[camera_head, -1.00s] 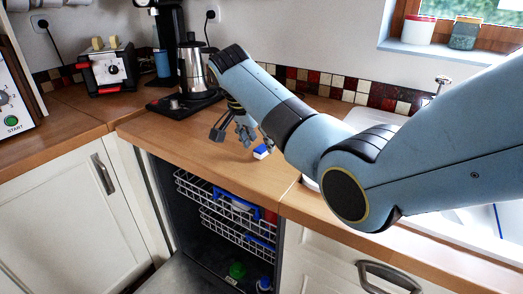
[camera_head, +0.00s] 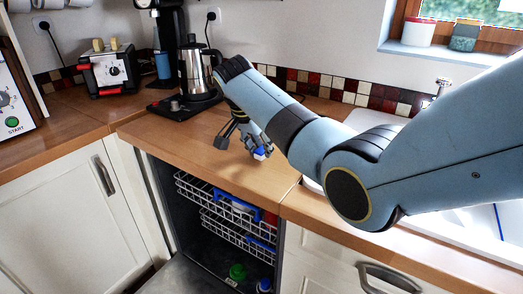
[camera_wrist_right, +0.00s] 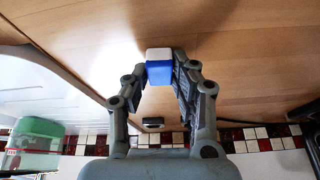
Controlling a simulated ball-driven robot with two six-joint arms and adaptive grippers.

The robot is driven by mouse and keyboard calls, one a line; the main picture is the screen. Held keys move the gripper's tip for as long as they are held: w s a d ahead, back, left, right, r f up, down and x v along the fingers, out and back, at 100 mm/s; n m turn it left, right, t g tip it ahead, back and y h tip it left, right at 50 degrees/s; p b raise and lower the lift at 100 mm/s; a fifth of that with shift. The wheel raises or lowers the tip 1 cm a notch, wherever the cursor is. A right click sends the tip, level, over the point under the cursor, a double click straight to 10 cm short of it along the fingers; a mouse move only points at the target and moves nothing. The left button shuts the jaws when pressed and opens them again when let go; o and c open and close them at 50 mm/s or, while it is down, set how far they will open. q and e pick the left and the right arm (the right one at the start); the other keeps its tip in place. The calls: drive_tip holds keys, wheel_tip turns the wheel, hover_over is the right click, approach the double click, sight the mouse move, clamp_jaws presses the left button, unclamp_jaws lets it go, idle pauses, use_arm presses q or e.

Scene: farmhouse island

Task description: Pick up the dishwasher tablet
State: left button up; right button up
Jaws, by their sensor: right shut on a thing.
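The dishwasher tablet (camera_head: 260,153) is a small blue and white block at the wooden worktop, above the open dishwasher. My right gripper (camera_head: 248,146) is down at the worktop and shut on the tablet. In the right wrist view the tablet (camera_wrist_right: 159,72) sits between the two fingertips of the gripper (camera_wrist_right: 161,75), its white part outermost and its blue part nearer the palm. Whether it still touches the wood cannot be told. My left gripper is out of view.
The open dishwasher with its white wire rack (camera_head: 225,205) lies below the worktop edge. A coffee machine with a steel jug (camera_head: 195,72) and a toaster (camera_head: 110,70) stand at the back left. The sink (camera_head: 375,120) lies to the right. The worktop (camera_head: 180,133) left of the gripper is clear.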

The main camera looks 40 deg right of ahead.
sight(261, 149)
drive_tip(key=shift+r, duration=0.5)
wheel_tip(261, 149, up, 3)
drive_tip(key=shift+w+r, duration=0.1)
drive_tip(key=s+a+r+p, duration=0.3)
drive_tip(key=s+r, duration=0.3)
drive_tip(key=s, duration=0.5)
drive_tip(key=shift+s+a+r, duration=0.15)
drive_tip(key=shift+a+r, duration=0.15)
drive_tip(key=shift+r, duration=0.1)
